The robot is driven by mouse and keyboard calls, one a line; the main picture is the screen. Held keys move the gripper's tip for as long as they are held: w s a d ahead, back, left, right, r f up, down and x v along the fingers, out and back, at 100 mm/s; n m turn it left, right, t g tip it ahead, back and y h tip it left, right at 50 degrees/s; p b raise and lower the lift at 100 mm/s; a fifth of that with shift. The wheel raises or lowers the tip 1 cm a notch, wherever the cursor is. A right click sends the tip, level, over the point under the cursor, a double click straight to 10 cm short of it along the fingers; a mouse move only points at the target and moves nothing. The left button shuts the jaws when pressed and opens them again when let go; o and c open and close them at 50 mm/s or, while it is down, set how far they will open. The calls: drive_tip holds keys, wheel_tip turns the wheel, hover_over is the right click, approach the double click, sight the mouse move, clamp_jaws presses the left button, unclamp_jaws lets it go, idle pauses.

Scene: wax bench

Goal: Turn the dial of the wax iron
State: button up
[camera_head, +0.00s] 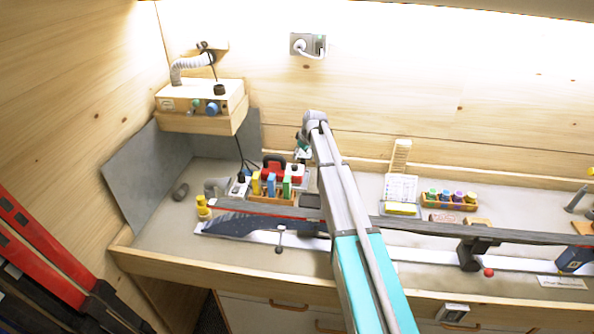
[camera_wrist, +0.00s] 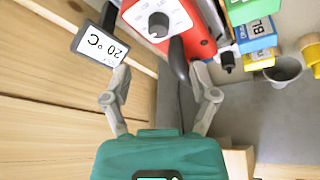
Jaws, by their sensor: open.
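The wax iron is red with a black handle; in the head view it (camera_head: 271,173) stands at the back of the bench. In the wrist view its red body (camera_wrist: 200,38) is at the top centre. A small display (camera_wrist: 100,46) left of the dial reads 20 °C, upside down. My gripper (camera_wrist: 160,76) is open, with its fingers apart and the dial above the gap between them. A dark curved part (camera_wrist: 179,60) shows near the right finger. In the head view my gripper (camera_head: 303,153) is beside the iron, partly hidden by my arm.
Wax blocks (camera_head: 270,184) stand in a wooden holder close to the iron. A fume unit (camera_head: 200,100) with a hose is at the upper left. A ski (camera_head: 430,233) lies along the bench, with small bottles (camera_head: 446,197) behind it. A grey cup (camera_wrist: 282,72) is at right in the wrist view.

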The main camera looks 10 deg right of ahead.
sight(295, 166)
drive_tip(key=shift+b+x, duration=3.9)
drive_tip(key=shift+x, duration=0.65)
